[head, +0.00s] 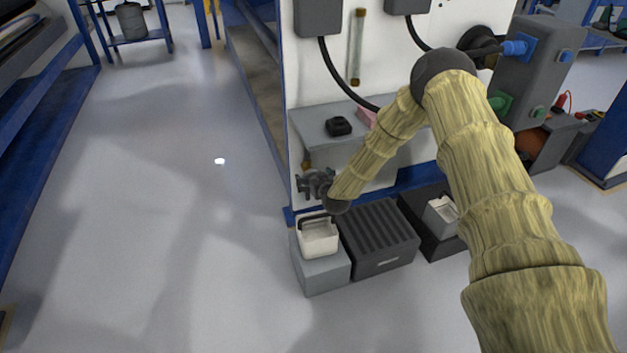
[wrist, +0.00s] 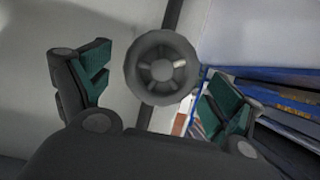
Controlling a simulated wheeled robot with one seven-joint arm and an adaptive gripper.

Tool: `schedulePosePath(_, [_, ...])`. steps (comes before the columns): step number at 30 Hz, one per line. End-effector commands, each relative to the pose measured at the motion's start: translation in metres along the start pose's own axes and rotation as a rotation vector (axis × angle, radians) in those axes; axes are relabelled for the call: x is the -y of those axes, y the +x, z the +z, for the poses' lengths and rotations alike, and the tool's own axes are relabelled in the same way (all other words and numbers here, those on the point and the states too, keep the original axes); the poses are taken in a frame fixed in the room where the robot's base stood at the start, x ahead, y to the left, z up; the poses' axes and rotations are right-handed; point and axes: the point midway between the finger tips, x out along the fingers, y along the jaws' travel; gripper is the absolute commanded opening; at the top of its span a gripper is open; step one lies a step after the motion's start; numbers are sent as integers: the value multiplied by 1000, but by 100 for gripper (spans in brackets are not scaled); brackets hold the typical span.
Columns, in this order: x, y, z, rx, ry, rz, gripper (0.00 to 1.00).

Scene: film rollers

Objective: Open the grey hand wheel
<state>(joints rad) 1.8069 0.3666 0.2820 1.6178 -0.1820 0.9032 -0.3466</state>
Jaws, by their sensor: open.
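The grey hand wheel (wrist: 161,68) shows in the wrist view as a dark grey ring with spokes and a round hub, in front of a dark vertical pipe. My gripper (wrist: 152,92) is open, with one green-padded finger to the left of the wheel and one to the right. Both fingers appear apart from the wheel. In the head view my gripper (head: 313,184) is small and dark at the lower left corner of the white panel. My gripper and arm hide the wheel there, so I cannot make it out.
A grey shelf (head: 310,124) bearing a small black object (head: 338,126) is above my gripper. Below are a white container (head: 318,237) on a grey box and a dark ribbed box (head: 379,238). The floor to the left is clear. Blue racks (wrist: 264,98) show at right in the wrist view.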

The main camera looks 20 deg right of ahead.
Motion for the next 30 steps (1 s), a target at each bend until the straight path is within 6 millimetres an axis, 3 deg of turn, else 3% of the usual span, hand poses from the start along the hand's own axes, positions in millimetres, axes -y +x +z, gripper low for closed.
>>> schedulePosePath(11, [0, 4, -1, -1, 0, 0, 91])
schedulePosePath(18, [0, 4, -1, -1, 0, 1, 48])
schedulePosePath(30, [0, 3, -2, -1, -39, 16, 48])
